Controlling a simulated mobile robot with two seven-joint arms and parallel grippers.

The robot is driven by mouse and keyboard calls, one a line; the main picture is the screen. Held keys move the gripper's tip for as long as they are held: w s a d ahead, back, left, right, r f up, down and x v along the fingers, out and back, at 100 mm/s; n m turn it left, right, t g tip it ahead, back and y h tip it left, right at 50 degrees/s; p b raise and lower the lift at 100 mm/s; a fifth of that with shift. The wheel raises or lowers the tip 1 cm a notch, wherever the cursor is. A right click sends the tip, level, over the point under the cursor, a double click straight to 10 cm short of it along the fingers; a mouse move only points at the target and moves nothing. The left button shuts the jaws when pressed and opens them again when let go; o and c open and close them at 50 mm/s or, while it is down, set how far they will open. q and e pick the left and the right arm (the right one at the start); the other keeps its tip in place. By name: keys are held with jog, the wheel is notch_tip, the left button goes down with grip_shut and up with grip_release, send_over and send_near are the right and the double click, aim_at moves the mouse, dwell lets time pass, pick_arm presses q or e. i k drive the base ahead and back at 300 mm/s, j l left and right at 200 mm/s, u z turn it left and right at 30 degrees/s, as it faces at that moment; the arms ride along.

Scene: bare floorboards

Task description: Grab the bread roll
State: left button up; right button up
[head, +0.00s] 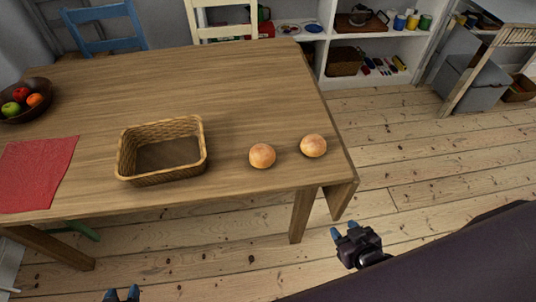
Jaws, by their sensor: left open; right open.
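Two round, golden-brown bread rolls lie on the wooden table near its front right corner in the head view. One bread roll (262,155) is nearer the basket, and the other bread roll (313,146) is closer to the right edge. A wicker basket (205,162) stands left of them and looks empty. My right gripper (349,233) is open and empty, in front of the table's right corner and apart from the rolls. My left gripper (122,295) shows only its blue fingertips at the bottom edge. It is open, well in front of the table.
The wooden table (240,90) has bare top behind the rolls. A red cloth (38,172) and a dark fruit bowl (25,112) are at the left. A blue chair (105,28) and a cream chair (225,20) stand behind. Clear floorboards (430,170) lie to the right.

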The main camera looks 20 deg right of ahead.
aim_at(262, 155)
jog(key=j+z, duration=0.6)
jog(key=j, duration=0.2)
jog(key=k+j+z, duration=0.15)
jog(key=j, duration=0.35)
jog(key=j+z, duration=0.15)
jog(key=j, duration=0.4)
